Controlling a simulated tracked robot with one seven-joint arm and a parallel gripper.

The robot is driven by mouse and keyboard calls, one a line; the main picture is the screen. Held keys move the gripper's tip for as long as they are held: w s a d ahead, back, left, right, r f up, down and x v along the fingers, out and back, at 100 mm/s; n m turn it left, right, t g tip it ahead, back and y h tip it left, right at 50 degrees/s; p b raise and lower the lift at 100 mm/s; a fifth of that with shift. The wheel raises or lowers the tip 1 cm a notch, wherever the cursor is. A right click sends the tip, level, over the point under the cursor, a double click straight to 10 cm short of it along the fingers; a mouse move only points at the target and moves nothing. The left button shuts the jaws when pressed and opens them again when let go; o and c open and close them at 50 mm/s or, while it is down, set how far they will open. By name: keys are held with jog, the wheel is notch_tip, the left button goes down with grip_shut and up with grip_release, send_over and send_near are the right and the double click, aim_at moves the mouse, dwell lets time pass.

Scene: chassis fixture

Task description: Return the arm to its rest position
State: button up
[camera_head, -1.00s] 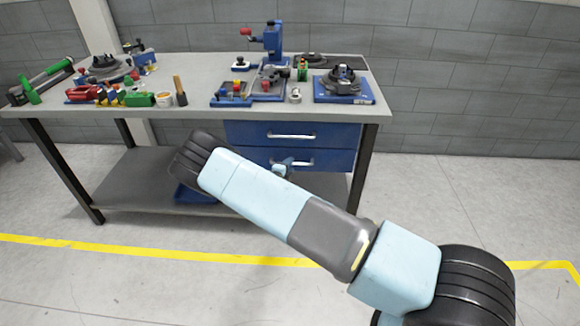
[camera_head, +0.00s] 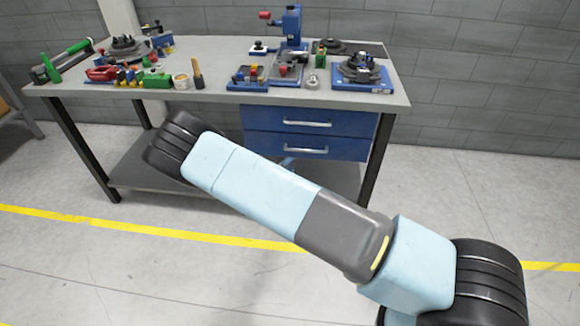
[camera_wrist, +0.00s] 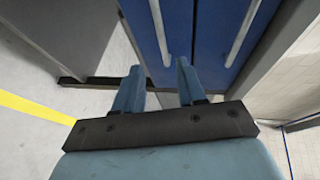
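My arm (camera_head: 255,190) crosses the head view from the lower right to the black elbow in front of the bench's left part. My gripper (camera_wrist: 158,72) shows in the wrist view with two blue fingers apart and nothing between them. In the head view it is almost wholly hidden behind my arm. The fingers point toward the blue drawers (camera_wrist: 222,30) of the workbench, with the drawer handles ahead of them. I see no contact between fingers and drawers.
The grey workbench (camera_head: 225,102) carries several tools, blue fixtures (camera_head: 362,74) and a blue press (camera_head: 291,27). Its blue drawers (camera_head: 305,133) are shut. A lower shelf (camera_head: 140,170) lies beneath. A yellow line (camera_head: 120,229) crosses the open floor.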

dwell(0.3)
jog(key=s+d+r+m+g+h, duration=0.15)
jog(key=d+r+m+g, duration=0.35)
jog(key=d+r+m, duration=0.7)
jog(key=s+d+r+m+g+h, duration=0.15)
jog(key=d+r+m+g, duration=0.45)
jog(key=r+m, duration=0.6)
jog(key=s+d+r+m+g+y, duration=0.1)
jog(key=s+d+r+m+y, duration=0.1)
jog(key=s+d+r+m, duration=0.4)
jog(key=s+d+r+m+y, duration=0.2)
jog(key=s+d+r+m, duration=0.15)
jog(key=r, duration=0.45)
jog(key=s+d+r+m+t+y, duration=0.1)
jog(key=s+r+m, duration=0.3)
jog(key=s, duration=0.4)
jog(key=s+d+r+m+t+y, duration=0.1)
jog(key=s+r+m+y, duration=0.1)
jog(key=s+r+m, duration=0.3)
jog(key=s+d+r+m+t+y, duration=0.1)
jog(key=s+r+m+y, duration=0.1)
jog(key=s+r+m, duration=0.2)
jog(key=s+m, duration=0.3)
jog(key=s, duration=0.4)
jog(key=shift+s+d+r+y, duration=0.15)
jog(key=shift+s+r+y, duration=0.15)
jog(key=shift+r, duration=0.05)
